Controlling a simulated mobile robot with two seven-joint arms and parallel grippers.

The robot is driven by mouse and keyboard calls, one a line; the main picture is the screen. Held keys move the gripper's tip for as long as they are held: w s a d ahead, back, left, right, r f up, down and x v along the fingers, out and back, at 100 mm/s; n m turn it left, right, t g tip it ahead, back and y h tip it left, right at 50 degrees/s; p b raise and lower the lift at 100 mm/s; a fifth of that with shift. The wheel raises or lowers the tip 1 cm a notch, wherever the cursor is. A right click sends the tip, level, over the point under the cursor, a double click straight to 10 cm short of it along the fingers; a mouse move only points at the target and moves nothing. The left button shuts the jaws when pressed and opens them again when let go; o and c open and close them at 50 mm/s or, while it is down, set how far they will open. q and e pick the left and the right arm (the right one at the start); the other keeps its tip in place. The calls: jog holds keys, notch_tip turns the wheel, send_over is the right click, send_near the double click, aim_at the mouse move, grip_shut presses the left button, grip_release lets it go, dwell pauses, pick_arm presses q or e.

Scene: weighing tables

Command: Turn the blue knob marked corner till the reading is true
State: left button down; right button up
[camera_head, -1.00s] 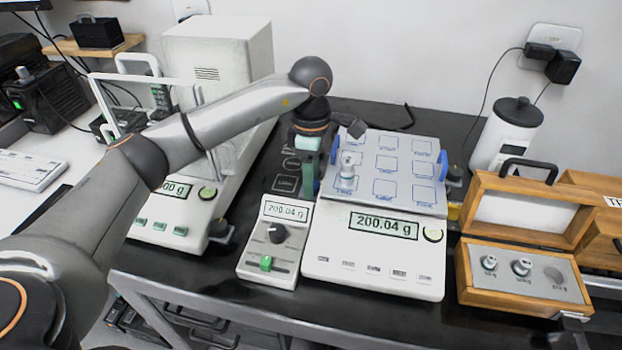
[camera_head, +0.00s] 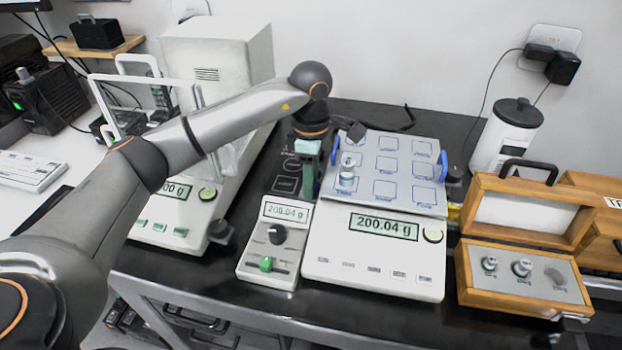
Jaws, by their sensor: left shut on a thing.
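The white balance (camera_head: 325,255) has a pale pan (camera_head: 415,200) with several marked squares, and its display (camera_head: 383,224) reads 200.04 g. A silver weight (camera_head: 347,172) stands upright on the pan's front left square. A blue knob (camera_head: 335,151) shows at the pan's left edge and another blue knob (camera_head: 443,166) at its right edge. My left gripper (camera_head: 309,185) points down beside the pan's left edge, next to the left blue knob. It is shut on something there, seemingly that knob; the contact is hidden. My right gripper is out of view.
A small control box (camera_head: 250,262) with a black dial and green slider stands left of the balance, its display showing 200.04 g. A second balance (camera_head: 160,225) is further left. An open wooden weight case (camera_head: 480,290) and a white canister (camera_head: 508,140) stand right.

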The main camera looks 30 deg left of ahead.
pick_arm(q)
jog(key=n+p, duration=0.1)
jog(key=n, duration=0.3)
jog(key=shift+n, duration=0.4)
jog(key=c, duration=0.7)
grip_release()
jog(key=shift+c, duration=0.2)
jog(key=shift+r, duration=0.15)
notch_tip(320, 180, up, 12)
jog(key=shift+r+p, duration=0.15)
jog(key=shift+p, duration=0.25)
